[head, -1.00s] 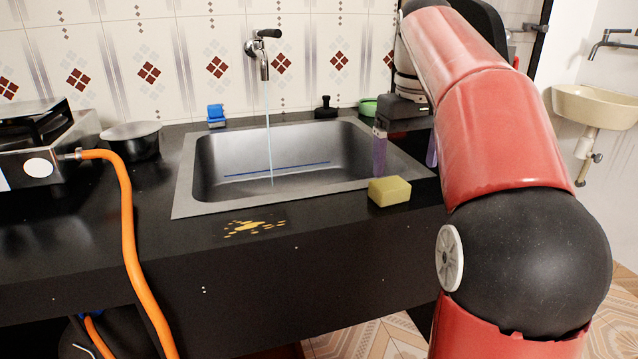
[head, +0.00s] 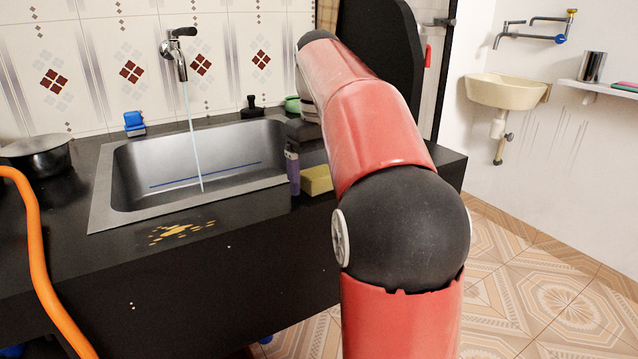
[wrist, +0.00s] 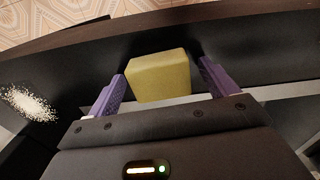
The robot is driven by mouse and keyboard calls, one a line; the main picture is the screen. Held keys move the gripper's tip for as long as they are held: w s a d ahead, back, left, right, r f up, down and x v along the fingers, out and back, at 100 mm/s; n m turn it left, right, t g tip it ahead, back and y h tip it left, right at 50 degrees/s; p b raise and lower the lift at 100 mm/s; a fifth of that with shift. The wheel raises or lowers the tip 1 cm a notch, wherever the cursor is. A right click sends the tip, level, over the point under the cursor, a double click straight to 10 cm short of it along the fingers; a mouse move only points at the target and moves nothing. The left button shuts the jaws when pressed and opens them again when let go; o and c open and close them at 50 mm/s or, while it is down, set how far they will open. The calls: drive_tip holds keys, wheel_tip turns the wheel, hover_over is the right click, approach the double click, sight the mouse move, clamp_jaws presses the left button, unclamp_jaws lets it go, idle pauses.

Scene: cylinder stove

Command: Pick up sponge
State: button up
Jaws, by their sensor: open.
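The yellow sponge (head: 317,180) sits on the black counter at the sink's front right corner, partly hidden by my arm and gripper in the head view. In the wrist view the sponge (wrist: 158,76) shows between and ahead of the two purple fingers. My gripper (wrist: 160,85) is open, with a finger on each side of the sponge and dark gaps beside it. In the head view one purple finger of my gripper (head: 293,170) shows just left of the sponge. I cannot tell whether the fingers touch it.
The metal sink (head: 120,175) has water running from the tap (head: 176,55). A yellow spill (head: 180,232) lies on the counter in front. An orange hose (head: 35,260) crosses the left side.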

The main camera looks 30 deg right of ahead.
sight(320, 171)
drive_tip(key=c, duration=1)
wheel_tip(320, 171, up, 10)
drive_tip(key=p, duration=0.4)
drive_tip(key=shift+r, duration=0.1)
drive_tip(key=shift+c, duration=0.2)
drive_tip(key=o, duration=0.4)
drive_tip(key=c, duration=0.3)
drive_tip(key=shift+c, duration=0.2)
